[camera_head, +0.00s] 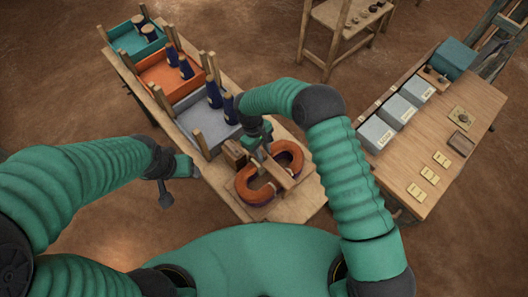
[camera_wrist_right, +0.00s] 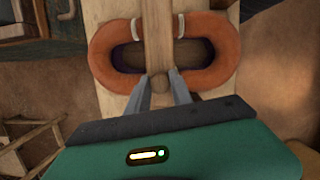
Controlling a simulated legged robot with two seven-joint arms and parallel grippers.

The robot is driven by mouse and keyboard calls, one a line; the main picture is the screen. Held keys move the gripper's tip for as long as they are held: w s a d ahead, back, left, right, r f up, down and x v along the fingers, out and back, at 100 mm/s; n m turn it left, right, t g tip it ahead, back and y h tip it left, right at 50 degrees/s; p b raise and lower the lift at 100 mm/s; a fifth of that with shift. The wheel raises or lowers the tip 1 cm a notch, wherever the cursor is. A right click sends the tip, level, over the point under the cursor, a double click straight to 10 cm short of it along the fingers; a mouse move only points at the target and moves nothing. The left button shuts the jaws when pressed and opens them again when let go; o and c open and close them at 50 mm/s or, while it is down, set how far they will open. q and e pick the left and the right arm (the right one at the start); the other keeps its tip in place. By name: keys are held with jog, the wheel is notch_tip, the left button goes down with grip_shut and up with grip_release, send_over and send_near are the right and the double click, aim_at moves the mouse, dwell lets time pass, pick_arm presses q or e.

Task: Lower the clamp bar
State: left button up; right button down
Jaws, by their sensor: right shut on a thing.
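The wooden clamp bar (camera_head: 281,176) runs across an orange oval hank (camera_head: 248,187) on the near end of the wooden bench. In the right wrist view the bar (camera_wrist_right: 158,30) crosses the middle of the hank (camera_wrist_right: 205,62), with a round wooden knob (camera_wrist_right: 160,82) at its near end. My right gripper (camera_head: 263,150) is at the bar's end, its fingers (camera_wrist_right: 160,90) shut on the knob. I cannot tell whether the bar touches the hank. My left gripper (camera_head: 167,196) hangs empty left of the bench; its finger gap is unclear.
The bench holds teal (camera_head: 133,42), orange (camera_head: 160,78) and grey (camera_head: 187,112) trays with dark blue spools and wooden posts. A wooden block (camera_head: 235,153) stands beside the hank. A side table (camera_head: 397,172) on the right carries grey boxes and small cards.

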jog(key=shift+s+f, duration=0.1)
jog(key=shift+f, duration=0.15)
jog(key=shift+f, duration=0.15)
jog(key=c, duration=1.4)
grip_release()
jog(key=shift+a, duration=0.1)
jog(key=shift+o, duration=1.4)
jog(key=shift+w, duration=0.2)
jog(key=shift+w, duration=0.1)
